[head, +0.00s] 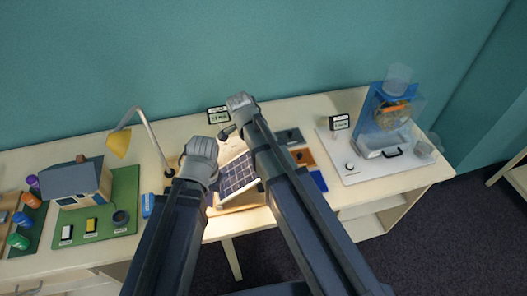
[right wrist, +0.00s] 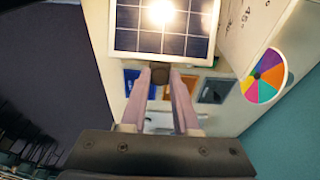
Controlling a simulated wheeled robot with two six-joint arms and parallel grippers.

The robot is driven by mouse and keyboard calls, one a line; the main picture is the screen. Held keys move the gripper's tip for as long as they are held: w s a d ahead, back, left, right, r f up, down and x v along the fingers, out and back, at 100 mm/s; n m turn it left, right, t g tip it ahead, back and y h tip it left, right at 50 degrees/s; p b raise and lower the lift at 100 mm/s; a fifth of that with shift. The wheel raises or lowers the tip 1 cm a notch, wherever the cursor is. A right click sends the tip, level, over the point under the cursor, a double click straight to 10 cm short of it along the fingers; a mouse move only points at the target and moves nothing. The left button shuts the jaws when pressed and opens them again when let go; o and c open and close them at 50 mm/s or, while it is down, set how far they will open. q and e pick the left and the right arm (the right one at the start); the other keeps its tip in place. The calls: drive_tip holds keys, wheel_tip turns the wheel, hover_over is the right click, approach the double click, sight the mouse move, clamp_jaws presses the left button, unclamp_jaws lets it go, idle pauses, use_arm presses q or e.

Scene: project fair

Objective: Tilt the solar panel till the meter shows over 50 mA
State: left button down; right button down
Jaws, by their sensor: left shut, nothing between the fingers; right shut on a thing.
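The solar panel (head: 238,174), a dark blue cell grid in a white frame, stands tilted on the table, partly hidden by my arms. It also shows in the right wrist view (right wrist: 140,42), with a bright lamp glare on its cells. My right gripper (right wrist: 161,76) is shut on a dark round knob (right wrist: 160,68) at the panel's edge. My left gripper (head: 200,150) is shut and empty, just left of the panel; its fingertips are hard to see. A small black meter (head: 217,115) stands behind the panel; its reading is too small to read.
A yellow desk lamp (head: 119,143) leans over at the left, near a model house (head: 78,184) on a green board. A blue machine (head: 384,112) on a white board stands at the right, with another small display (head: 340,122). Coloured tiles (head: 302,157) lie right of the panel.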

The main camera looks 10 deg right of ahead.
idle(0.3)
drive_tip(key=c, duration=0.7)
unclamp_jaws()
drive_tip(key=shift+o, duration=0.2)
drive_tip(key=shift+a+r, duration=0.1)
drive_tip(key=p+v, duration=0.7)
drive_tip(key=shift+r, duration=0.4)
drive_tip(key=shift+a, duration=0.1)
